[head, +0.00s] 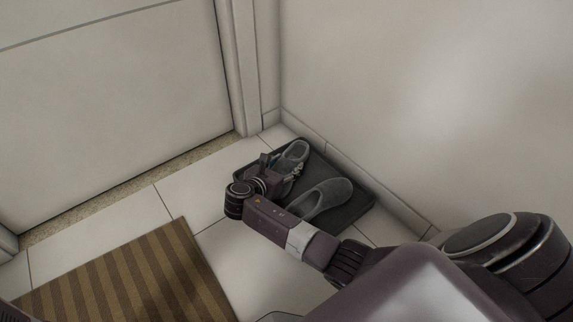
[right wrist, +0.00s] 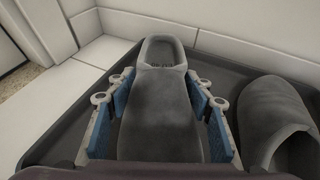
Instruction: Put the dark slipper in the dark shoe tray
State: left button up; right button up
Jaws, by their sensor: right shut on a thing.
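The dark shoe tray (head: 352,216) lies on the floor in the corner by the wall. It also shows in the right wrist view (right wrist: 91,78). One dark grey slipper (head: 296,152) is at the tray's far end, with my right gripper (head: 282,171) at it. In the right wrist view the blue-padded fingers of that gripper (right wrist: 170,112) are shut on the sides of this slipper (right wrist: 164,88). The slipper is over the tray; I cannot tell whether its sole touches. A second grey slipper (head: 322,197) lies in the tray to the right, also in the right wrist view (right wrist: 276,117).
A brown striped mat (head: 130,275) lies on the tiled floor at the lower left. A door (head: 110,95) stands at the left and a wall (head: 430,100) at the right, close behind the tray. Bare tiles lie between mat and tray.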

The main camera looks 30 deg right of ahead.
jog(key=shift+f, duration=0.45)
jog(key=o, duration=1.3)
jog(key=shift+f, duration=0.1)
notch_tip(320, 180, up, 10)
